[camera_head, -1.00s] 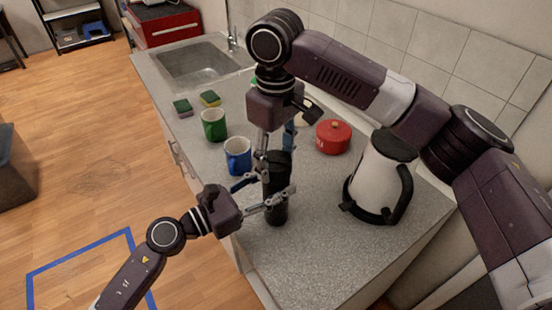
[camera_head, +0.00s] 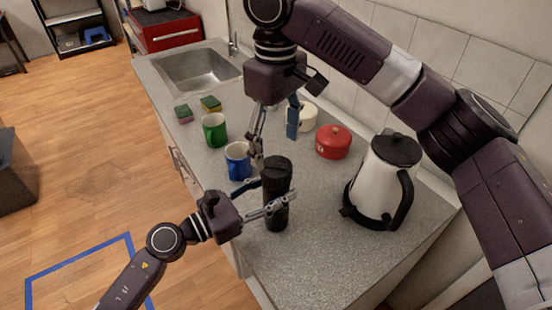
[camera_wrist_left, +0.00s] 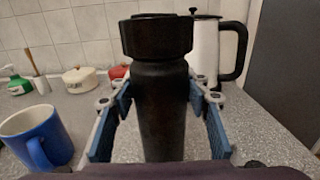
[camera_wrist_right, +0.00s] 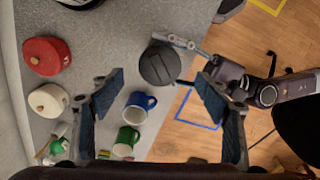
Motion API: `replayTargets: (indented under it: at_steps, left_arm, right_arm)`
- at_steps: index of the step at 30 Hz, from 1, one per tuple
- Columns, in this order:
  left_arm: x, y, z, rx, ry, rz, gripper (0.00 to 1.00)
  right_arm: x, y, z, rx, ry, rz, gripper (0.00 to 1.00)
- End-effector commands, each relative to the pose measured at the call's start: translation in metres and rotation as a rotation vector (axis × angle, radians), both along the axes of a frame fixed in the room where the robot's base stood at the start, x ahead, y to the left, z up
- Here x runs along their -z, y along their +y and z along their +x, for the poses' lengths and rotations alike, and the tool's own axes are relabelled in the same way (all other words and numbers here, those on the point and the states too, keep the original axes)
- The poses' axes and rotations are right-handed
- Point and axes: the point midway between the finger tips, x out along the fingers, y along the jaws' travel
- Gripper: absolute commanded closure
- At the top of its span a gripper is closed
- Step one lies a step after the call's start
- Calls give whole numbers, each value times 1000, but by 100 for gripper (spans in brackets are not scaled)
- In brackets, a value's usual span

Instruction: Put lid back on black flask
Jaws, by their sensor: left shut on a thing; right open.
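The black flask (camera_head: 277,215) stands upright near the counter's front edge. A wide black lid (camera_wrist_left: 157,37) sits on its top and looks level in the left wrist view; whether it is screwed tight I cannot tell. My left gripper (camera_head: 268,200) is shut around the flask body below the lid, one finger on each side. My right gripper (camera_head: 275,132) is open and empty, above and behind the flask. In the right wrist view the lid's round top (camera_wrist_right: 159,64) shows beyond the open fingers, apart from them.
A blue mug (camera_head: 238,160) and a green mug (camera_head: 214,129) stand left of the flask. A white kettle (camera_head: 380,180), a red pot (camera_head: 333,142) and a cream pot (camera_head: 307,118) stand right and behind. Two sponges lie near the sink (camera_head: 195,70). The front counter is clear.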

Motion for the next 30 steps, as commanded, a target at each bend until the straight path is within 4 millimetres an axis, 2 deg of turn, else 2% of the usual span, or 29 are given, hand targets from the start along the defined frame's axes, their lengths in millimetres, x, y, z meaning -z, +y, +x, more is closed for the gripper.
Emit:
replayTargets:
  at_steps: [1, 3, 9, 20, 21, 26, 30]
  left_arm:
    - [0, 0, 0, 1, 0, -1, 100]
    - [0, 0, 0, 1, 1, -1, 100]
    - [0, 0, 0, 1, 1, -1, 100]
    - [0, 0, 0, 1, 1, -1, 100]
    - [0, 0, 0, 1, 1, -1, 56]
    - [0, 0, 0, 1, 1, -1, 38]
    - [0, 0, 0, 0, 0, 0, 36]
  right_arm:
    - [-13, 0, 2, 3, -5, -2, 31]
    - [-27, -1, 1, 3, -5, -2, 31]
    - [-50, 0, 1, 3, -2, -3, 31]
    - [-56, 0, 1, 2, 1, -1, 31]
    - [-56, 0, 1, 2, 1, -1, 31]
    - [-56, 0, 1, 1, 1, -1, 31]
    - [-56, 0, 1, 2, 1, -1, 31]
